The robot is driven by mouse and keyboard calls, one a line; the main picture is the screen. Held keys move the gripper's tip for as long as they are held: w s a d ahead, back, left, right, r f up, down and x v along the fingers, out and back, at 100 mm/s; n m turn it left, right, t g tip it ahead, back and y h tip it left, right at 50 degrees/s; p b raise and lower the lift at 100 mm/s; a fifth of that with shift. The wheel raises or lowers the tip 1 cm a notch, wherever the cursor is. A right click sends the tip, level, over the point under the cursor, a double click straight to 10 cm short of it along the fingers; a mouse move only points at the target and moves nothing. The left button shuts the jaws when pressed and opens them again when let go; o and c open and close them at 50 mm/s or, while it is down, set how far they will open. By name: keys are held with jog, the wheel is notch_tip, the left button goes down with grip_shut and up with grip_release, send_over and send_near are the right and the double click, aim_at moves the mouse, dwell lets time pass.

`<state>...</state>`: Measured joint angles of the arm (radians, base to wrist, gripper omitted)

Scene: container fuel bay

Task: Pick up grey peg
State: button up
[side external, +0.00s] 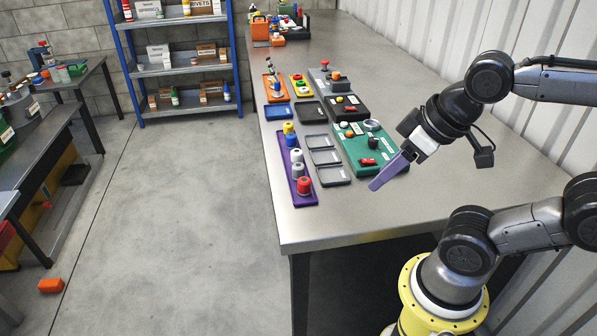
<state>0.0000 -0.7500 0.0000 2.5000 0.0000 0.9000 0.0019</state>
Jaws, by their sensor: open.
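A long purple tray (309,199) lies along the table's left side with a row of pegs in it. Two pale grey-white pegs stand in its middle, a farther one (296,156) and a nearer one (298,170). Which of them is the grey peg is hard to tell at this size. My gripper (376,185) is to the right of the tray, above the table near the front of the green board. Its lavender fingers point down and left, seen nearly edge-on. It is open and empty, apart from the pegs.
A red peg (304,186) stands nearest in the purple tray; blue (291,140) and yellow (288,128) pegs stand behind. Grey shallow trays (334,182) lie between it and the green board (393,162), which bears several items. The table's front (330,222) is clear.

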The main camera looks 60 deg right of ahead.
notch_tip(320, 180, up, 3)
jog(key=m+g+h, duration=0.4)
jog(key=m, duration=1.4)
send_over(298, 165)
jog(key=s+a, duration=0.4)
jog(key=shift+g, duration=0.8)
jog(key=w+f, duration=0.1)
jog(key=f, duration=0.3)
jog(key=w+d+f, duration=0.1)
jog(key=f, duration=0.4)
jog(key=w+d+f, duration=0.1)
jog(key=f, duration=0.3)
jog(key=shift+w+f, duration=0.25)
jog(key=shift+w, duration=0.1)
jog(key=shift+h, duration=0.3)
jog(key=shift+x, duration=2.55)
jog(key=shift+w+r, duration=0.1)
grip_shut()
